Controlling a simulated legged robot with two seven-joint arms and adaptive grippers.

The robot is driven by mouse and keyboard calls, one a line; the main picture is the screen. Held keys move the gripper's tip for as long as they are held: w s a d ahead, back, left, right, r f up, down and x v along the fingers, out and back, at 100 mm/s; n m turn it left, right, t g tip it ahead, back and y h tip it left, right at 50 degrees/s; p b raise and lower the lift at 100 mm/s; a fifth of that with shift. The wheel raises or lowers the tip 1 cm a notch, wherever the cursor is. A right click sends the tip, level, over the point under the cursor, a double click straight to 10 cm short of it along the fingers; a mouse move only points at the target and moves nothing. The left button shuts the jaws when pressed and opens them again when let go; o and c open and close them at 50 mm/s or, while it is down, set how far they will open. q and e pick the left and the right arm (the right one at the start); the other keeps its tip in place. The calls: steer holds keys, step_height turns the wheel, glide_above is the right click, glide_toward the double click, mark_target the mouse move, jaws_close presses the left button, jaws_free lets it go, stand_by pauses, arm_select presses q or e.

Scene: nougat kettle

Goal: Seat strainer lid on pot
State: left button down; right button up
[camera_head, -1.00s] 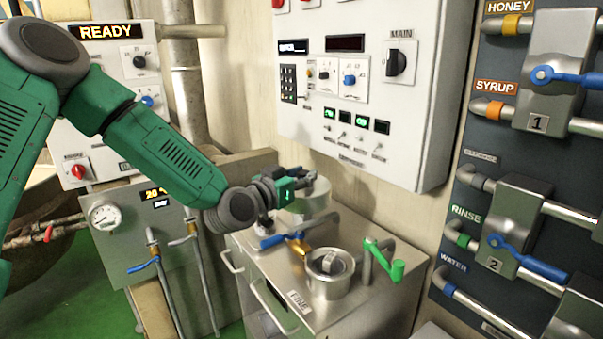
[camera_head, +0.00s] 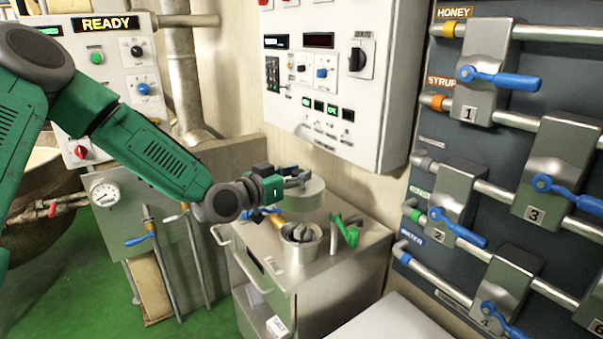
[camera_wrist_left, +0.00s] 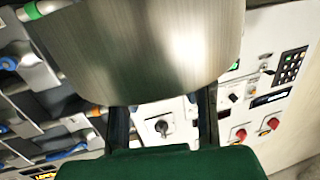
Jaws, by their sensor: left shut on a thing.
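My left gripper (camera_head: 285,184) reaches in over the back left of the steel cabinet. It is shut on a round brushed-metal piece (camera_head: 302,200), which looks like the strainer lid. In the left wrist view this piece (camera_wrist_left: 150,45) fills the top, beyond the two fingers (camera_wrist_left: 163,128). A small open steel pot (camera_head: 299,253) stands on the cabinet top, below and in front of the held piece, with a grey part inside it. The held piece is apart from this pot. My right gripper is not in view.
The steel cabinet (camera_head: 325,278) has a green lever (camera_head: 349,232) right of the pot and a blue-handled valve at the left, partly hidden. A white control box (camera_head: 335,120) hangs close behind. A dark valve panel (camera_head: 420,220) with blue levers stands right.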

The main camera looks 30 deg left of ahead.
mark_target(306, 184)
arm_select(q)
steer(key=shift+a+f+b, duration=0.15)
steer(key=shift+f+b, duration=0.3)
steer(key=shift+f, duration=0.35)
steer(key=shift+d+f, duration=0.2)
steer(key=shift+f, duration=0.05)
steer(key=shift+d+f+b, duration=0.4)
steer(key=shift+d+b, duration=0.15)
steer(key=shift+b, duration=0.15)
steer(key=shift+a+f+b, duration=0.2)
steer(key=shift+f+b, duration=0.35)
steer(key=shift+f, duration=0.2)
steer(key=shift+a+f+b, duration=0.25)
steer(key=shift+f+b, duration=0.25)
steer(key=shift+f, duration=0.2)
steer(key=shift+a+f+b, duration=0.2)
steer(key=shift+f+b, duration=0.35)
steer(key=shift+f, duration=0.2)
steer(key=shift+d+f, duration=0.15)
steer(key=shift+d, duration=0.5)
